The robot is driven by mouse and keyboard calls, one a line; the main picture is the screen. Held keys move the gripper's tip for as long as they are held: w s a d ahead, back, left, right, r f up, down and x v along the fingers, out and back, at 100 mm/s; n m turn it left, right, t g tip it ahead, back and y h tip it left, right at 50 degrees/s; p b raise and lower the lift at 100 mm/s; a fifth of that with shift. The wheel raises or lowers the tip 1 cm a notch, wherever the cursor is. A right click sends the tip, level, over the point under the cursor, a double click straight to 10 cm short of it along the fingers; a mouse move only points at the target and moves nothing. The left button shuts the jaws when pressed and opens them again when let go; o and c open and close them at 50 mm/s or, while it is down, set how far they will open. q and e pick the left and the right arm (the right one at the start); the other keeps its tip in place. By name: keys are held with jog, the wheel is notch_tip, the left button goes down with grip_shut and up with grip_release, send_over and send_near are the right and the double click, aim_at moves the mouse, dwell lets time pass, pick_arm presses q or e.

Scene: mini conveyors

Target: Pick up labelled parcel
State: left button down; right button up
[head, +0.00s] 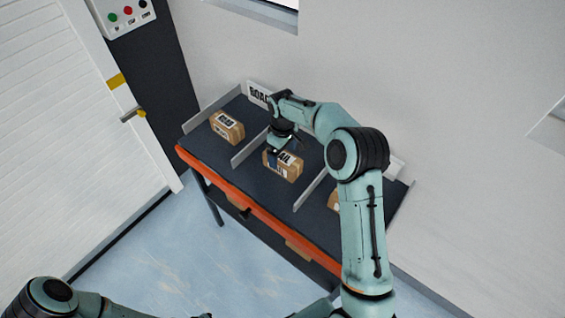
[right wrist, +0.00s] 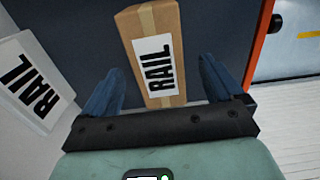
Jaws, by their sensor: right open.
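A brown cardboard parcel with a white RAIL label (head: 284,168) stands in the middle lane of the dark conveyor table (head: 310,190). My right gripper (head: 286,150) is over this parcel, reaching down from above. In the right wrist view the RAIL parcel (right wrist: 155,50) shows between the two blue fingers of my open right gripper (right wrist: 161,68), with a gap on each side. I cannot tell how far below the fingertips it is. My left arm shows at the lower left of the head view, but its gripper is not in view.
Another labelled parcel (head: 227,127) is in the left lane. A third parcel (head: 333,200) in the right lane is mostly behind my right arm. Low grey dividers (head: 249,147) separate the lanes. A white sign (head: 258,95) stands at the back; a RAIL sign (right wrist: 36,85) shows in the wrist view.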

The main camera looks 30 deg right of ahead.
aim_at(282, 156)
notch_tip(282, 156, down, 4)
jog(key=shift+w+r, duration=0.15)
jog(key=shift+r, duration=0.05)
jog(key=c, duration=1.3)
